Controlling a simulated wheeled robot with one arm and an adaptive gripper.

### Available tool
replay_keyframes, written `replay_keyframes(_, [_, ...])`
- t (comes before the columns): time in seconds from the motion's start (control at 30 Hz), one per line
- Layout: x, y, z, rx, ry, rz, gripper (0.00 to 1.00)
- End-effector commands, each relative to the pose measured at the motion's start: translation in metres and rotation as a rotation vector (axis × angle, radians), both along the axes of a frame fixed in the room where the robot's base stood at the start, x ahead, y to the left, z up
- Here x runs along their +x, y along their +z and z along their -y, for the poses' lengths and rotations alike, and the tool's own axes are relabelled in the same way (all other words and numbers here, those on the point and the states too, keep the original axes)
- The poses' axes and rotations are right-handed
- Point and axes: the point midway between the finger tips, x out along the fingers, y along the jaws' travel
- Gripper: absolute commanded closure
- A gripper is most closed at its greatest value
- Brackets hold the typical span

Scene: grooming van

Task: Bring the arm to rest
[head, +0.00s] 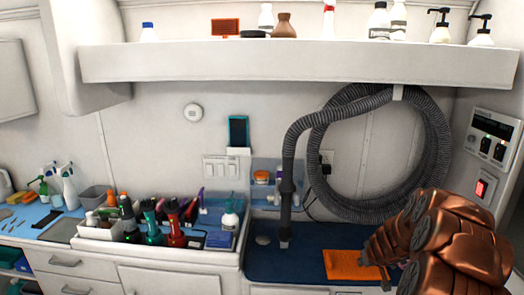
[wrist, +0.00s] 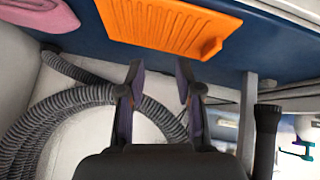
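My arm shows as copper-coloured links at the lower right of the head view, over the right end of the counter. My gripper (wrist: 160,72) is seen in the wrist view with its two dark fingers apart and nothing between them. An orange ribbed mat (wrist: 170,25) lies on the blue counter surface (wrist: 65,45) just past the fingertips, apart from them. The orange mat (head: 352,265) also shows in the head view, left of my arm, which hides the counter's right end.
A coiled grey hose (head: 322,150) hangs on the wall, its straight end (head: 286,205) reaching down to the counter. A shelf (head: 300,62) with several bottles runs above. A white tray (head: 150,247) of bottles and tools stands left. A pink item (wrist: 40,12) lies near the mat.

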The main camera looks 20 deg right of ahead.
Motion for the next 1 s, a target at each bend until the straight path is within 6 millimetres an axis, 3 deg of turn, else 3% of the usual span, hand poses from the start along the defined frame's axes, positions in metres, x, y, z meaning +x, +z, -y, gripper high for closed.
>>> replay_keyframes(0.1, [0.017, 0.033, -0.064, 0.078, 0.089, 0.036, 0.65])
replay_keyframes(0.23, [0.021, 0.062, -0.131, 0.165, 0.176, 0.044, 0.65])
replay_keyframes(0.47, [-0.007, 0.1, -0.242, 0.308, 0.304, -0.018, 0.65])
replay_keyframes(0.7, [-0.072, 0.126, -0.33, 0.409, 0.385, -0.158, 0.65])
replay_keyframes(0.83, [-0.118, 0.134, -0.363, 0.437, 0.399, -0.261, 0.65])
replay_keyframes(1.0, [-0.182, 0.142, -0.39, 0.44, 0.385, -0.395, 0.65])
